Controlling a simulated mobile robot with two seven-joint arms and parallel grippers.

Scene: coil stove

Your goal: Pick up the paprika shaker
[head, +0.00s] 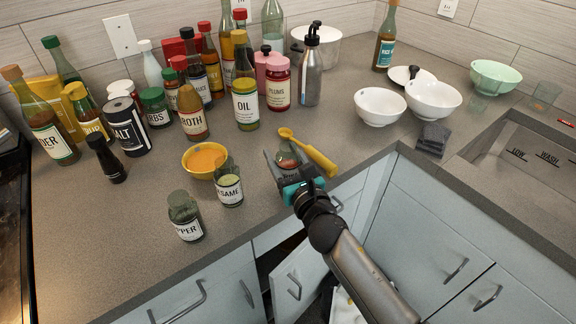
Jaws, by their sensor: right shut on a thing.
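My right gripper (286,170) reaches in from the lower right over the front of the counter. It is shut on a small jar with reddish contents (287,153), which looks like the paprika shaker. The fingers cover most of the jar and its label cannot be read. I cannot tell whether the jar touches the counter. My left gripper is not in view.
A yellow spoon (312,153) lies just right of the gripper. A sesame jar (228,184), a pepper jar (185,216) and a yellow bowl (204,160) stand to the left. Several bottles crowd the back. White bowls (380,106) and a sink (520,155) are right.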

